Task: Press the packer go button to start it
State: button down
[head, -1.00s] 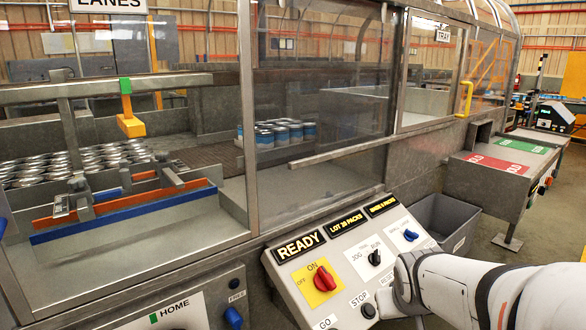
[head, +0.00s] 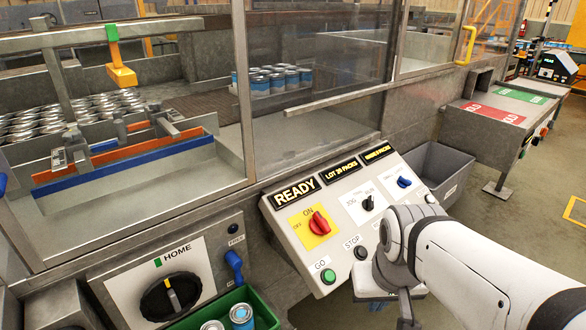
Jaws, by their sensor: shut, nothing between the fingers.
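The sloped packer panel (head: 300,232) stands in the middle of the head view, with a lit READY display (head: 297,192). The green go button (head: 328,276) is at its lower left, below the GO label (head: 320,264). A dark button (head: 360,252) sits by the STOP label, up and right of it. My gripper (head: 385,288) is in front of the panel's lower right edge, right of the go button and apart from it in the picture. It is shut and empty; my wrist hides most of it and part of the panel.
A red switch (head: 319,223) on a yellow plate, a black selector (head: 367,203) and a blue knob (head: 404,182) are on the panel. A HOME dial (head: 170,295) and a green crate (head: 262,308) with cans are lower left. A grey bin (head: 457,170) stands behind my arm.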

aim_at(328, 276)
jog(key=z, duration=0.8)
jog(key=k, duration=0.6)
jog(key=u, duration=0.55)
